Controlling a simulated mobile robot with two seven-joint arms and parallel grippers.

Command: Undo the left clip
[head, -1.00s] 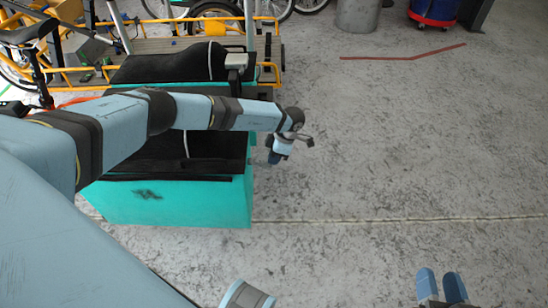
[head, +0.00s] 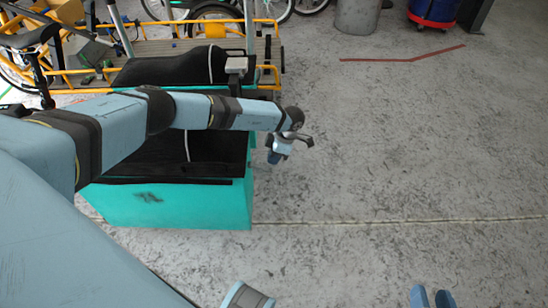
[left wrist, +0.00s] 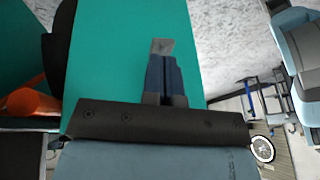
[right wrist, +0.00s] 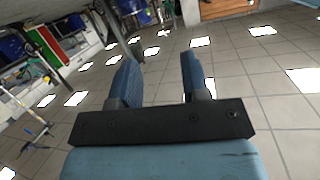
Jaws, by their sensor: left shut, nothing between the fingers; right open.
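The teal cargo box (head: 180,205) with a black cover (head: 170,155) stands left of centre in the head view, partly behind my left arm. My left gripper (head: 273,157) is at the box's right side. In the left wrist view its blue fingers (left wrist: 162,75) are shut together in front of the teal wall (left wrist: 110,60). A small grey piece, perhaps the clip (left wrist: 162,46), shows just beyond the fingertips; I cannot tell if they touch it. My right gripper (head: 432,297) is open and empty at the bottom edge; its parted fingers (right wrist: 155,80) show in the right wrist view.
A yellow cargo bike frame (head: 190,46) stands behind the box, with a black saddle (head: 30,33) at far left. A grey bin (head: 357,15) and a blue-red container (head: 433,14) stand at the back. The concrete floor (head: 400,150) to the right is clear.

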